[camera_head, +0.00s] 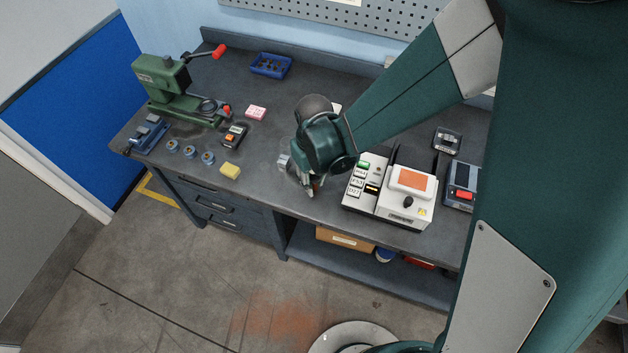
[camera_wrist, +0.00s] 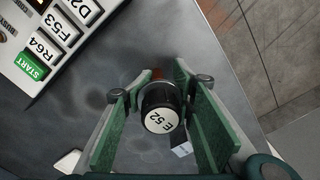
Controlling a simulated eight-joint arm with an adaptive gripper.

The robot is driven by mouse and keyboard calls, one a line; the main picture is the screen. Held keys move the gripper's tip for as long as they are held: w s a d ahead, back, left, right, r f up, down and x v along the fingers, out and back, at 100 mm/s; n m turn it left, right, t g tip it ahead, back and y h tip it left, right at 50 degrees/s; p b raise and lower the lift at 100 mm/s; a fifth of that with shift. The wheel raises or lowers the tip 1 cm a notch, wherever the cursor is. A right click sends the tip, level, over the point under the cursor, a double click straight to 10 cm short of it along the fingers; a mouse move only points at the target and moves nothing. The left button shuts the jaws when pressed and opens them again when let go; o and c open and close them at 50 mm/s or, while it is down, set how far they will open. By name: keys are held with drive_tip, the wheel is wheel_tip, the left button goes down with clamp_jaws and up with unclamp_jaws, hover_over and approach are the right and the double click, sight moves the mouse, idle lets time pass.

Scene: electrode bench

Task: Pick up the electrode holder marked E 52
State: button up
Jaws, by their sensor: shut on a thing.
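The electrode holder marked E 52 (camera_wrist: 161,111) is a black cylinder with a white round label, seen end-on in the wrist view. Its label faces the camera. It stands between the green fingers of my gripper (camera_wrist: 158,92), which is shut on it. An orange-brown part shows just beyond the holder in the wrist view. In the head view my gripper (camera_head: 311,187) points down near the bench's front edge, left of the white machine. The holder is mostly hidden there. I cannot tell whether it touches the bench.
A white machine (camera_head: 413,211) with labelled buttons stands just right of my gripper. A small grey block (camera_head: 284,161) is close on the left. The front edge is near.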

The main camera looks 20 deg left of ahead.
drive_tip(key=shift+r, duration=4.85)
drive_tip(key=shift+w, duration=0.1)
